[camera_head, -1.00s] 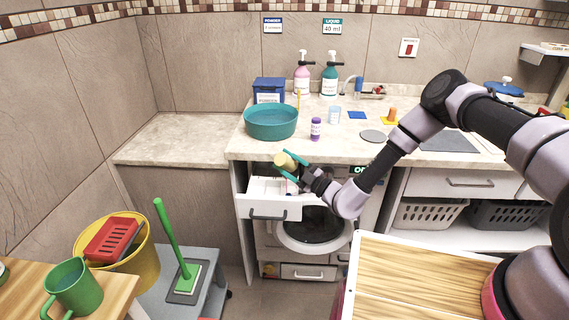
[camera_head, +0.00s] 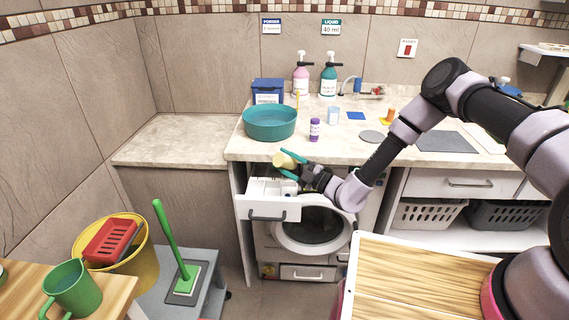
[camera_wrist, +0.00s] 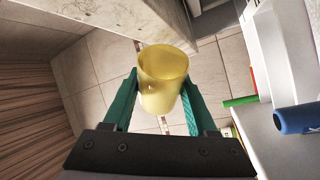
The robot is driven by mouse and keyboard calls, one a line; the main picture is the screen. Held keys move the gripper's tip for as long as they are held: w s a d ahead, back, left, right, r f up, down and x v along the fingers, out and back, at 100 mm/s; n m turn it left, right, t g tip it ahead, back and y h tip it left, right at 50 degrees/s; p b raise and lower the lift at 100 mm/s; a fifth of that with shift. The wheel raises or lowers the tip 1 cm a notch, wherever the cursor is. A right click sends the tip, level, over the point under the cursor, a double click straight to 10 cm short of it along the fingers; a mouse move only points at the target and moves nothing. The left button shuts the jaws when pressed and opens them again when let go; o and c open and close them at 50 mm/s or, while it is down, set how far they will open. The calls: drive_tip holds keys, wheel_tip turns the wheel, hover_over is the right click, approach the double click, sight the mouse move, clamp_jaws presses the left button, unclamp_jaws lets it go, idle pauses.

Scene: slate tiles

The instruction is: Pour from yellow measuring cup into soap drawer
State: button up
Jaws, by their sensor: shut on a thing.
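The yellow measuring cup (camera_head: 283,161) is between the teal fingers of my gripper (camera_head: 281,163), which is shut on it. In the head view the cup looks tilted and sits above the open white soap drawer (camera_head: 266,208). The wrist view shows the cup (camera_wrist: 162,75) between both fingers, its rim facing away from the palm. A paler area shows low inside it, but I cannot tell what it is. The drawer is pulled out at the left of the washing machine (camera_head: 312,228), and its interior is partly visible beneath the cup.
The counter edge is just behind and above my gripper. A teal basin (camera_head: 270,124), a purple-labelled bottle (camera_head: 314,130) and a blue box (camera_head: 268,92) stand on the counter. A wooden-topped surface (camera_head: 420,280) is at front right. A green-handled tool (camera_head: 172,240) stands at left.

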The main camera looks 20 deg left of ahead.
drive_tip(key=n, duration=0.2)
drive_tip(key=r+n+g+h, duration=0.1)
drive_tip(key=n, duration=0.1)
drive_tip(key=n+h, duration=0.1)
drive_tip(key=n, duration=0.1)
drive_tip(key=shift+r+g, duration=0.3)
drive_tip(key=shift+g, duration=0.1)
drive_tip(key=n+h, duration=0.1)
drive_tip(key=n, duration=0.1)
drive_tip(key=n+h, duration=0.1)
drive_tip(key=n, duration=0.2)
drive_tip(key=shift+s+a+r+n, duration=0.1)
drive_tip(key=shift+r+n, duration=0.2)
drive_tip(key=shift+r, duration=0.1)
drive_tip(key=n+h, duration=0.1)
drive_tip(key=n+t+h, duration=0.1)
drive_tip(key=shift+r+n, duration=0.25)
drive_tip(key=shift+n, duration=0.15)
drive_tip(key=shift+s+r+n+t+h, duration=0.1)
drive_tip(key=shift+r+n+t+h, duration=0.15)
drive_tip(key=shift+n+t+h, duration=0.65)
drive_tip(key=n, duration=0.2)
drive_tip(key=shift+r+n+t, duration=0.15)
drive_tip(key=shift+n+t, duration=0.15)
drive_tip(key=shift+w+r+n+t+h, duration=0.1)
drive_tip(key=shift+w+n+t+h, duration=0.1)
drive_tip(key=shift+n+t+h, duration=0.4)
drive_tip(key=shift+g, duration=0.3)
